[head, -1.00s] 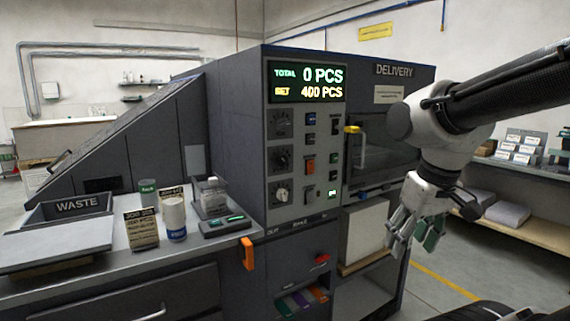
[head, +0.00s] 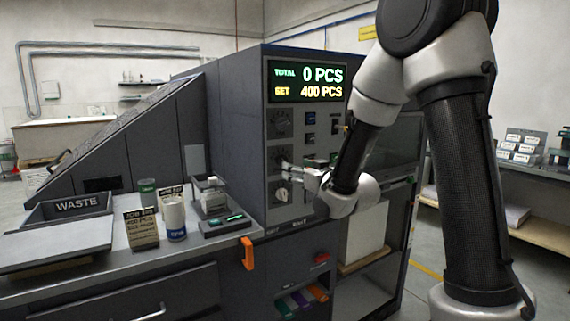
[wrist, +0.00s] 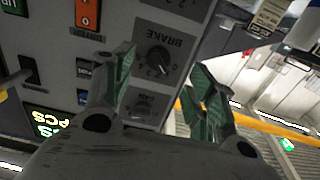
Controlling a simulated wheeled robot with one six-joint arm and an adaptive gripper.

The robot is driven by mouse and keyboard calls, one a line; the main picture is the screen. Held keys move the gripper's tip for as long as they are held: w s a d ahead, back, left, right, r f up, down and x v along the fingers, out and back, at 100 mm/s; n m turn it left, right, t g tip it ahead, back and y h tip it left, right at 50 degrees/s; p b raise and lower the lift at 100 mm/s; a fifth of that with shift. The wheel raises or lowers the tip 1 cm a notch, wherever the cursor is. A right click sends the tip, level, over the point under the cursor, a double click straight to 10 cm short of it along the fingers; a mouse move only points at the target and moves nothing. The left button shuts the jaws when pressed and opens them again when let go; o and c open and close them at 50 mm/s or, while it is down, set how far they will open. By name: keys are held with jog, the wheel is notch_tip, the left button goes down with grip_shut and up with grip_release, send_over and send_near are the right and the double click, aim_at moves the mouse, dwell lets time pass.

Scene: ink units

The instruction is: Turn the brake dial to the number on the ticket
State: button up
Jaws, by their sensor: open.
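The brake dial (wrist: 158,59) is a dark round knob on a grey plate labelled BRAKE, seen upside down in the wrist view. Its pointer setting is too small to read surely.
Another dial sits above (head: 281,122) and one below (head: 282,194). The display (head: 307,83) reads TOTAL 0, SET 400 PCS. A cup (head: 174,218) and scale (head: 222,226) stand on the bench.

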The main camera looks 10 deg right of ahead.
jog(key=x, duration=0.7)
jog(key=shift+w+r, duration=0.3)
jog(key=shift+w, duration=0.05)
jog(key=c, duration=1)
